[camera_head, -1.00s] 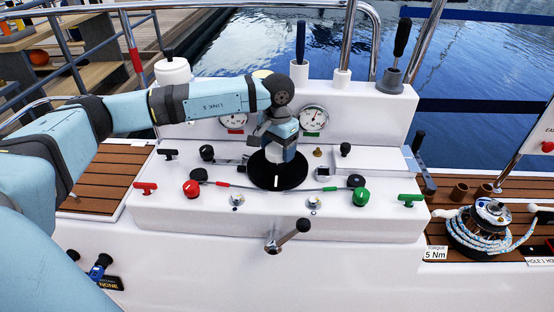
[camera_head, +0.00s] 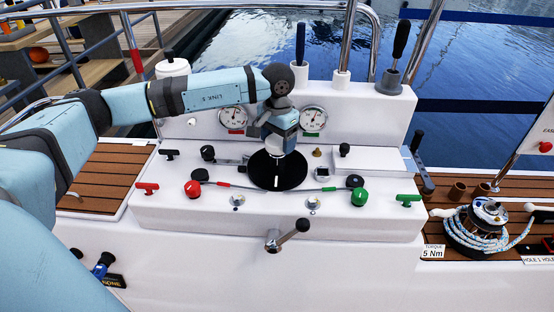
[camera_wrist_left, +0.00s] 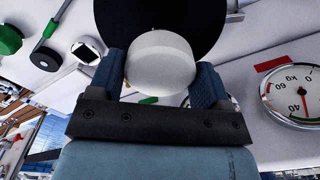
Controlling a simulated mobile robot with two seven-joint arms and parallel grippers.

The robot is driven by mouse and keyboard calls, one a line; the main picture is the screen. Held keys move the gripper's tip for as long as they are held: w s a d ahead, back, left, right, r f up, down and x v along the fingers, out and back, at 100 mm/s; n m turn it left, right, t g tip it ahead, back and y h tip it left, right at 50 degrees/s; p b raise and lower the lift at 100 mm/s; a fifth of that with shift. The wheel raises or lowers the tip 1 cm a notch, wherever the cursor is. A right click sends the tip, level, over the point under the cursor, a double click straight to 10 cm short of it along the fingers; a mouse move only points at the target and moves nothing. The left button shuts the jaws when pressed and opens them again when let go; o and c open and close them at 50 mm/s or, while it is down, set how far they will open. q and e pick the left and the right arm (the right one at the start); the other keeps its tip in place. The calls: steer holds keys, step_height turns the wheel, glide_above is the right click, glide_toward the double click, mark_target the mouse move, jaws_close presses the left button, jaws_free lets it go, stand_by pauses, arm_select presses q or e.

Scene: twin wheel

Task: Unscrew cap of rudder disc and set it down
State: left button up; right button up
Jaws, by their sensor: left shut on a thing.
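The rudder disc (camera_head: 278,178) is a flat black disc with a small white mark, lying on the white console in the head view. Its white round cap (camera_head: 273,146) shows just above the disc's far part, under my left gripper (camera_head: 275,135). In the left wrist view the cap (camera_wrist_left: 160,62) sits between the two blue fingers, with the black disc (camera_wrist_left: 125,20) behind it. My left gripper is shut on the cap. The cap seems raised from the disc, but the exact gap is hard to tell. My right gripper is not in view.
Red (camera_head: 192,189) and green (camera_head: 360,197) knobs, T-handles and a crank lever (camera_head: 290,233) surround the disc. Two gauges (camera_head: 313,120) stand behind. A white flat plate (camera_head: 370,160) lies at the right. The console's front strip has some bare room.

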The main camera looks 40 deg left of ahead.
arm_select(q)
steer(key=shift+r, duration=0.1)
steer(key=shift+r+p, duration=1.1)
steer(key=shift+r, duration=0.8)
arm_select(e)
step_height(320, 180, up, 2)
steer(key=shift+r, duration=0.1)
